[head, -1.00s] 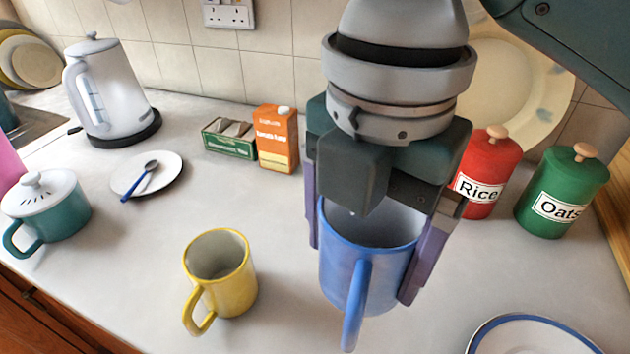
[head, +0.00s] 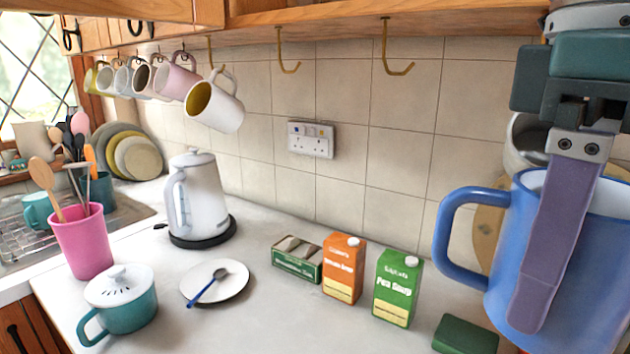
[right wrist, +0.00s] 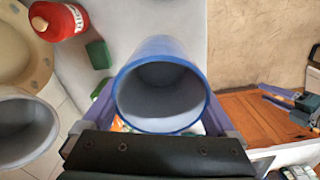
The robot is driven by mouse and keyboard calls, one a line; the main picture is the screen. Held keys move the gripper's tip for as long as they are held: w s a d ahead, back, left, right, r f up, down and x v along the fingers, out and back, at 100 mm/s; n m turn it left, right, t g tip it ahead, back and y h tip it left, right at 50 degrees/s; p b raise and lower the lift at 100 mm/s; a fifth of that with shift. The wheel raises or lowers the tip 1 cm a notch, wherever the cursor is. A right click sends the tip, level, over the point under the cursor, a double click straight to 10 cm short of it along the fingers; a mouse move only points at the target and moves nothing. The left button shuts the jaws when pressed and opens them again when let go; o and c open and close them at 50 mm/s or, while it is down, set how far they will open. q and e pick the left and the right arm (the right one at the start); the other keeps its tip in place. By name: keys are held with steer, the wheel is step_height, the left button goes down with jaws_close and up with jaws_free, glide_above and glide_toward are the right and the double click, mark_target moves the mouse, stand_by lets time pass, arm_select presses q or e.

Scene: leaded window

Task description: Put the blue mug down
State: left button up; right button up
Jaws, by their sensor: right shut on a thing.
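The blue mug (head: 470,245) is at the right of the head view, upright and large, with its handle to the left. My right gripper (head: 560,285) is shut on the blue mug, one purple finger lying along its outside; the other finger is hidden. In the right wrist view, the mug (right wrist: 160,125) sits between both fingers, its open rim facing the camera and its inside empty. The mug appears held above the counter (head: 250,320); its base is cut off by the frame.
Green (head: 397,288) and orange (head: 343,268) cartons and a low green box (head: 465,335) stand left of the mug. A kettle (head: 200,200), plate (head: 215,283) and teal pot (head: 120,300) stand farther left. Above are empty hooks (head: 396,68) and hanging mugs (head: 215,102). Front-middle counter is clear.

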mark_target(613, 196)
steer(key=r+m, duration=0.1)
steer(key=m, duration=0.1)
steer(key=d+r+m, duration=0.1)
steer(key=m, duration=0.2)
steer(key=d+r+m, duration=0.1)
steer(key=m, duration=0.1)
steer(key=shift+s+d+r+m, duration=0.15)
steer(key=shift+r+m, duration=0.25)
steer(key=s+r+p, duration=0.2)
steer(key=r+p, duration=1.4)
steer(key=p, duration=0.1)
steer(key=s+r+p, duration=0.3)
steer(key=r+p, duration=1.4)
steer(key=p, duration=0.1)
steer(key=shift+s, duration=0.35)
steer(key=shift+f, duration=0.15)
